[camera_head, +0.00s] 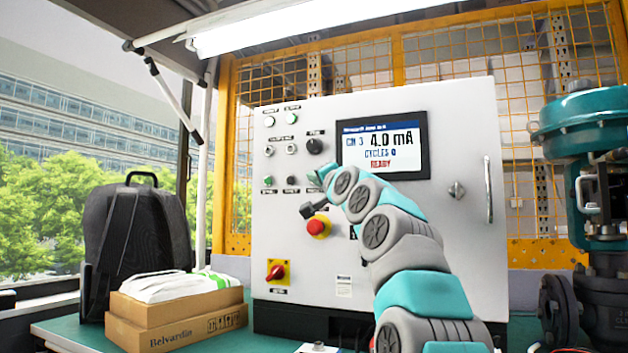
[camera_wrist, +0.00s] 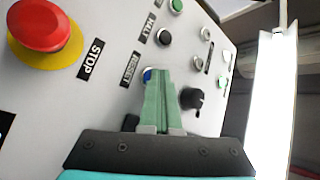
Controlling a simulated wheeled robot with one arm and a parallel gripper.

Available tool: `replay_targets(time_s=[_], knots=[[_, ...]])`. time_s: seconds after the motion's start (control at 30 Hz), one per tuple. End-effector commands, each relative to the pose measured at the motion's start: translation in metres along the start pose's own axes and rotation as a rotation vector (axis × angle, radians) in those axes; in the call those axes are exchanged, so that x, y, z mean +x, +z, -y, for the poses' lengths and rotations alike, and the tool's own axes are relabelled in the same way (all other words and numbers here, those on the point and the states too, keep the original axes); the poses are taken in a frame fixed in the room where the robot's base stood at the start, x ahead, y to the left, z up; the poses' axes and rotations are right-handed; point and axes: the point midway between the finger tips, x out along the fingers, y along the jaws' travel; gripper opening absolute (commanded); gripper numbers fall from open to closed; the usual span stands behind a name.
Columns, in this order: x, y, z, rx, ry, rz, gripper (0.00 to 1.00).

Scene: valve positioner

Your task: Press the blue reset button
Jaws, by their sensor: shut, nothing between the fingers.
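The blue reset button (camera_wrist: 147,74) shows as a small blue edge beside my fingertips in the wrist view, next to the "RESET" label (camera_wrist: 131,68). The fingers cover most of it. In the head view my gripper hides it. My gripper (camera_wrist: 156,74) has its green fingers shut together and empty, with the tips at the button. I cannot tell whether they touch it. In the head view my gripper (camera_head: 314,179) is at the right end of the lower button row on the white cabinet (camera_head: 462,140).
The red stop button (camera_head: 316,227) on its yellow base sits below my gripper. A black knob (camera_head: 314,146) is just above it. A black button (camera_head: 291,180) and a green button (camera_head: 268,181) are to its left. The screen (camera_head: 383,150) reads 4.0 mA, CYCLES 0, READY.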

Motion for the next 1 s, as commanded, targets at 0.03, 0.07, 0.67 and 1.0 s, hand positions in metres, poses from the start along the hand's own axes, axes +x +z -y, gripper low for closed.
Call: replay_targets(time_s=[0.03, 0.07, 0.67, 1.0], knots=[[0.000, 0.000, 0.000, 0.000, 0.001, 0.000, 0.00], [-0.001, 0.000, 0.000, 0.000, 0.001, 0.000, 0.00], [-0.011, 0.008, 0.007, 0.000, 0.001, 0.001, 0.00], [-0.022, 0.016, 0.015, -0.001, 0.001, 0.001, 0.00]])
